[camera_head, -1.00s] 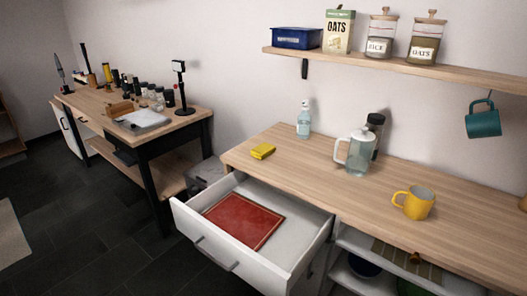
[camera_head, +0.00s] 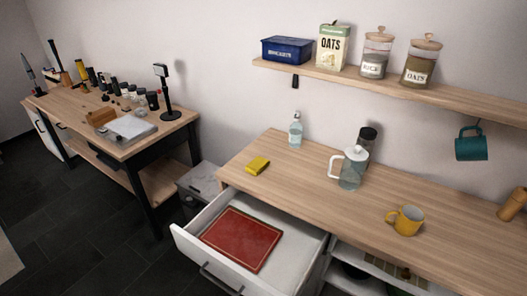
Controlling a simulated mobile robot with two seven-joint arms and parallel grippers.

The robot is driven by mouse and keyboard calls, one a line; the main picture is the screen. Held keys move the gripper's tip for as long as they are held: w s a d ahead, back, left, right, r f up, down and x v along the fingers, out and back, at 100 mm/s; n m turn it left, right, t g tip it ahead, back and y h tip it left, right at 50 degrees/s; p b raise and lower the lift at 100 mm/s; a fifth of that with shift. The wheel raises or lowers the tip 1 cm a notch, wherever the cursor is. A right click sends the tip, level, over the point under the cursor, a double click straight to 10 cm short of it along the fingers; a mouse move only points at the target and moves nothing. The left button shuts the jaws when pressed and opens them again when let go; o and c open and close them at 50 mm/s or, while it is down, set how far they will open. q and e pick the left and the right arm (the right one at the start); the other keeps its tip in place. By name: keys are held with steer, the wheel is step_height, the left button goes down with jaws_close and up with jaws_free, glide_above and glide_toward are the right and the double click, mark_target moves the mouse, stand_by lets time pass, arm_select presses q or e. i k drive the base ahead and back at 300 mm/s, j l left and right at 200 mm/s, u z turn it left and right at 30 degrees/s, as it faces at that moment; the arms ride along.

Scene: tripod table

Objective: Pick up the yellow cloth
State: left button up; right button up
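The yellow cloth (camera_head: 257,165) is a small folded block. It lies flat on the wooden counter (camera_head: 300,180), near its left end and just behind the open drawer. Neither of my grippers shows in the head view, so nothing of mine is seen touching the cloth.
The white drawer (camera_head: 188,243) stands open below the counter's left end, with a red book or folder (camera_head: 241,238) inside. A shelf (camera_head: 400,90) hangs above.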

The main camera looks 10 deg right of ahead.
mark_target(258, 165)
steer(key=i+j+z, duration=0.3)
steer(key=j, duration=0.35)
steer(key=i+j+z, duration=0.1)
steer(key=j, duration=0.25)
steer(key=i+j+z, duration=0.3)
steer(key=j, duration=0.45)
steer(key=i+j+z, duration=0.15)
steer(key=j, duration=0.2)
steer(key=i+j+z, duration=0.1)
steer(key=j, duration=0.3)
steer(key=j+z, duration=0.35)
steer(key=j, duration=0.5)
steer(key=i+j+z, duration=0.1)
steer(key=i, duration=0.8)
